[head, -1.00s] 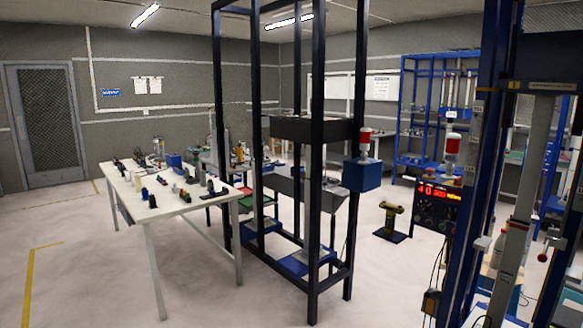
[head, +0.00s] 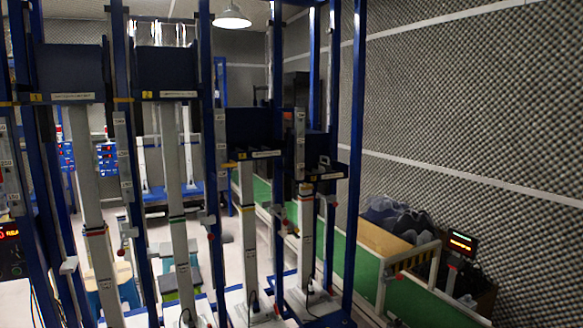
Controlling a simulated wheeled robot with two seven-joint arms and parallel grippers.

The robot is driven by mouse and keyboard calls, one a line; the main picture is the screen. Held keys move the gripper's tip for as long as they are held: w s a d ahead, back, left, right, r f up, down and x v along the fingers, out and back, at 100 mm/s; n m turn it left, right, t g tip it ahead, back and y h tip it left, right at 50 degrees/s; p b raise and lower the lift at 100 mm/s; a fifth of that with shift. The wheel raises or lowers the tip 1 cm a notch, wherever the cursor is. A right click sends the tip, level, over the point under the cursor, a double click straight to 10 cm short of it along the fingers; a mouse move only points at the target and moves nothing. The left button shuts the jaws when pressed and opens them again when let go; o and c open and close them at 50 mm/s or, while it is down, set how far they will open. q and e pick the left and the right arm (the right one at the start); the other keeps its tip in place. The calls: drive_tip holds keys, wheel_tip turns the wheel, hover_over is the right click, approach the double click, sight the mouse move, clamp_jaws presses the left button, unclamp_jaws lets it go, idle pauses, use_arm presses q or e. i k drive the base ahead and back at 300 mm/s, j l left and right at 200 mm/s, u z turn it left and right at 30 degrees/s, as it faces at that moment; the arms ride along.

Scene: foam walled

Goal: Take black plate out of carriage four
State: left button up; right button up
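A row of dark blue carriages stands on pale columns between blue posts. The near ones are the left carriage (head: 72,72) and the one beside it (head: 167,70). A third carriage (head: 252,130) sits lower and farther right. The rightmost carriage (head: 313,145) is lower still, and a flat dark piece (head: 330,169) sticks out at its right side. I cannot tell whether this piece is the black plate. The carriage labels are too small to read. Neither gripper is in view.
A green conveyor (head: 408,300) runs along the grey foam wall (head: 470,100) on the right. A tan box (head: 385,240) and dark bundled items (head: 398,217) are beside it. A lit red display (head: 462,243) stands at right. Blue posts (head: 353,160) bound the row.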

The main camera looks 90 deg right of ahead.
sight(322, 166)
drive_tip(key=z, duration=3)
drive_tip(key=i+l+z, duration=0.35)
drive_tip(key=i+l, duration=0.25)
